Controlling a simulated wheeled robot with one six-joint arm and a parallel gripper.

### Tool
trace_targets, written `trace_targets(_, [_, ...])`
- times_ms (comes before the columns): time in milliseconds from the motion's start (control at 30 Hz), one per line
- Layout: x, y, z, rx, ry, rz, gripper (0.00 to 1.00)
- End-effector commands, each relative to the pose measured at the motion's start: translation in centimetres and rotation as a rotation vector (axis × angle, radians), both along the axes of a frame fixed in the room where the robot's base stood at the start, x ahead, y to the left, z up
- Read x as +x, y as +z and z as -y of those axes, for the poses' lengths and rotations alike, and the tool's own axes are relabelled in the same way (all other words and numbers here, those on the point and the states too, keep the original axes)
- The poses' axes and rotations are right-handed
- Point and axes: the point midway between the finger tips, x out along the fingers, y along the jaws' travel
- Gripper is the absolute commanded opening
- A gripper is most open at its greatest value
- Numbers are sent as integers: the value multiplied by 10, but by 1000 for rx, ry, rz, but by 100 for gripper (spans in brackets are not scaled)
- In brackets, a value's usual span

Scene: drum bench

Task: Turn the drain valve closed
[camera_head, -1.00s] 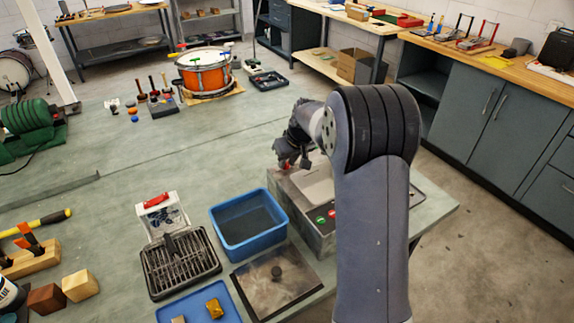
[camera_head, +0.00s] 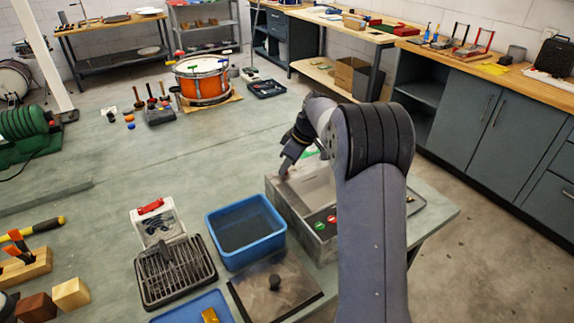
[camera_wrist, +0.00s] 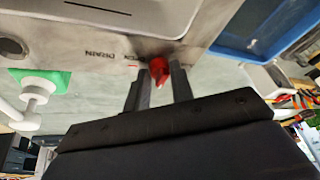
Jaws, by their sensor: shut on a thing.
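The drain valve's red handle (camera_wrist: 159,70) shows in the wrist view on the metal side of the sink unit (camera_wrist: 100,45). Lettering that seems to read "DRAIN" is printed beside it, upside down in this view. My gripper (camera_wrist: 158,80) is shut on the red handle, with one dark finger on each side of it. In the head view my gripper (camera_head: 284,168) reaches down at the sink unit's far left corner (camera_head: 290,205), and the handle is hidden there. How far the handle is turned is hard to tell.
A rack-like tray (camera_head: 172,270) is further left. A green-based white fitting (camera_wrist: 38,90) is near my gripper in the wrist view.

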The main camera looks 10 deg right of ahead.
Motion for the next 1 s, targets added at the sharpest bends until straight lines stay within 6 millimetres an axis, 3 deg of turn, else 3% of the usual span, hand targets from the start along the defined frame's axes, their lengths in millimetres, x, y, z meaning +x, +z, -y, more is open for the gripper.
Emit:
trace_targets(433, [0, 0, 0, 0, 11, 0, 0])
trace_targets(467, [0, 0, 0, 0, 11, 0, 24])
trace_targets(700, [0, 0, 0, 0, 10, 0, 44])
trace_targets(1000, [0, 3, 1, 0, 9, 1, 44])
